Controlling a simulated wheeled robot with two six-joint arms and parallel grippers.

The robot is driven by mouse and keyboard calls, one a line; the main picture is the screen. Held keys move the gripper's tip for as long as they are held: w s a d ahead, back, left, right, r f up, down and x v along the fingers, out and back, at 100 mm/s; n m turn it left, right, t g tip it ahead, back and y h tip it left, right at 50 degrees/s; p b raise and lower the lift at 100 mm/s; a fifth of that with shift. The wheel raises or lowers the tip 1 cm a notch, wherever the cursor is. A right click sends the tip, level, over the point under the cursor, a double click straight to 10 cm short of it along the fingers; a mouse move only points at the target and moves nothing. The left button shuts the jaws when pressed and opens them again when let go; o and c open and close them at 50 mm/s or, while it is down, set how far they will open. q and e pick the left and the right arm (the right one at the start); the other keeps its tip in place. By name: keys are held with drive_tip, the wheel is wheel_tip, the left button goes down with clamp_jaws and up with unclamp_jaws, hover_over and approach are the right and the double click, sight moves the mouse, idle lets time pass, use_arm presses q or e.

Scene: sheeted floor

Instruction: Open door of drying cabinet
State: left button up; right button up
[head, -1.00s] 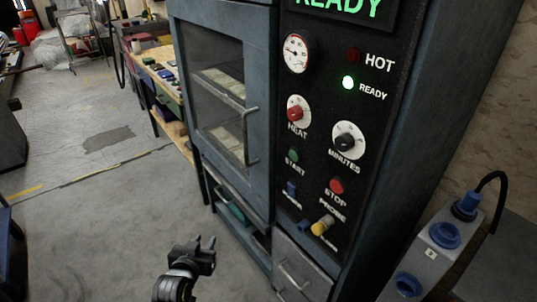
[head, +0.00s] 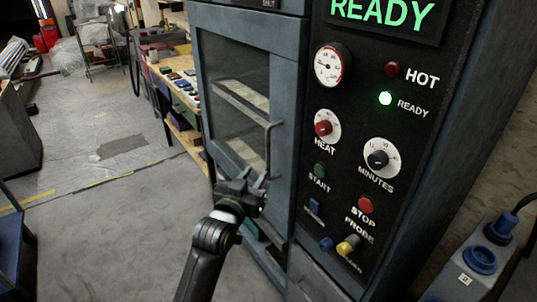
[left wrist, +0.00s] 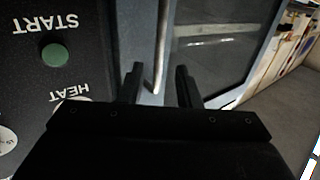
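The drying cabinet door (head: 287,98) is shut, with a glass window and a vertical metal bar handle (head: 268,150) on its right side. My left gripper (head: 258,183) is at the lower end of the handle. In the left wrist view the gripper (left wrist: 160,85) is open, and the handle (left wrist: 161,50) runs down between its two fingers. The fingers stand apart from each other and are not closed on the bar. Trays show behind the glass. My right gripper is not in view.
The control panel (head: 345,165) with knobs, buttons and a lit READY display is right of the door. A grey socket box (head: 470,275) stands at lower right. A workbench (head: 165,85) with small items is left of the cabinet.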

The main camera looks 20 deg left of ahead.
sight(267, 157)
use_arm(q)
drive_tip(key=w, duration=1)
drive_tip(key=shift+d, duration=0.35)
clamp_jaws()
